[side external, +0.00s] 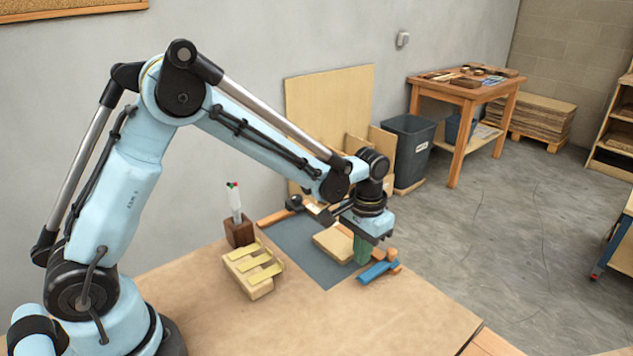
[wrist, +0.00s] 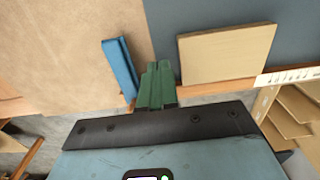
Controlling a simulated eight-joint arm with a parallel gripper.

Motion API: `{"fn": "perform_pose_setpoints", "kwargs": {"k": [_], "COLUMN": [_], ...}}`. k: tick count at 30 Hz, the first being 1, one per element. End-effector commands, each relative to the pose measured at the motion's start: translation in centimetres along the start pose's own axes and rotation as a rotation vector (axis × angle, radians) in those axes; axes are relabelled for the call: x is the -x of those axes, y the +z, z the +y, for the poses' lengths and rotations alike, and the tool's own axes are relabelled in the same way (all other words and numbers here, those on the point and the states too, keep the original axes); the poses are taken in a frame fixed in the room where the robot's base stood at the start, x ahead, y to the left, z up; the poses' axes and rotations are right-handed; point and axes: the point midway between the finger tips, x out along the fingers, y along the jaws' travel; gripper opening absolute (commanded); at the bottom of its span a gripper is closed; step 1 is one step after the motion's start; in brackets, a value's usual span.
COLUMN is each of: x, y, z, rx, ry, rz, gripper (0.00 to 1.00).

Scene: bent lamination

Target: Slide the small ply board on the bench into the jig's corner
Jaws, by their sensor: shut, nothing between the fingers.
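The small ply board (side external: 334,243) lies flat on a dark grey mat (side external: 318,270) on the bench; the wrist view shows its pale top and near edge (wrist: 228,53). My gripper (side external: 360,258) points down beside the board's right side in the side view, its green fingers shut and empty. In the wrist view the fingers (wrist: 158,68) are just left of the board, with a narrow gap to it. My gripper and wrist partly hide the board's right end in the side view. I cannot clearly make out the jig's corner.
A blue bar (side external: 376,272) with orange-brown wooden pieces lies close to my fingers; it also shows in the wrist view (wrist: 121,68). A block with pale strips (side external: 250,272) and a pen holder (side external: 239,232) stand left of the mat. The front bench top is clear.

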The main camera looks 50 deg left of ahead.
Motion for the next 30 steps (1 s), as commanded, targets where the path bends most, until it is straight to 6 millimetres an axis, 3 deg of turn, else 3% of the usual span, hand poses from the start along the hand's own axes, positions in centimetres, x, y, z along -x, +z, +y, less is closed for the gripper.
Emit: {"fn": "perform_pose_setpoints", "kwargs": {"k": [14, 30], "x": [-1.3, -0.8], "y": [0.0, 0.0], "z": [0.0, 0.0], "rx": [0.000, 0.000], "ry": [0.000, 0.000], "rz": [0.000, 0.000], "gripper": [0.00, 0.00]}}
